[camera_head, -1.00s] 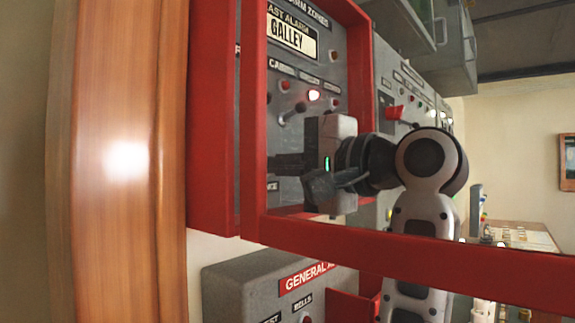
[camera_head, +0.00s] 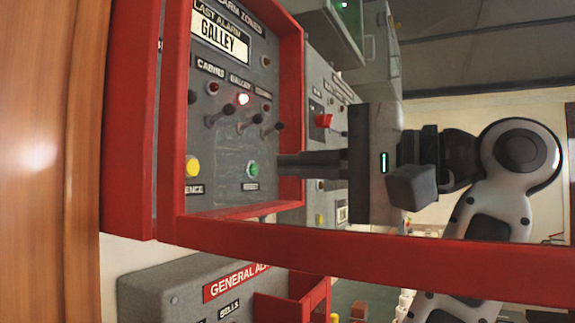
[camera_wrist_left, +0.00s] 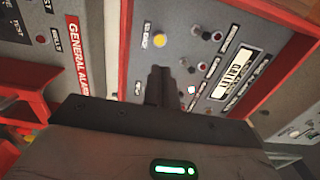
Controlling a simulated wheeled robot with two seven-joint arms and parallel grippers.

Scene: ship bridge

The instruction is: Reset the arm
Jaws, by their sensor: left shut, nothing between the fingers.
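My left gripper (camera_head: 284,165) is shut and empty, with its fingers pointing left just in front of the right side of the alarm zones panel (camera_head: 220,160). In the left wrist view, my shut fingers (camera_wrist_left: 158,72) point at the same panel (camera_wrist_left: 205,65). My left arm comes in from the right side of the head view. The panel carries a GALLEY label (camera_head: 222,33), a lit red lamp (camera_head: 243,99), several toggle switches, a yellow button (camera_head: 192,167) and a green button (camera_head: 252,169). My right gripper is not in view.
A red frame (camera_head: 172,115) surrounds the panel, and its red lower bar (camera_head: 370,262) runs under my arm. A grey general alarm box (camera_head: 170,290) sits below. A wooden post (camera_head: 45,160) stands at the left. More grey cabinets (camera_head: 370,60) stand behind.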

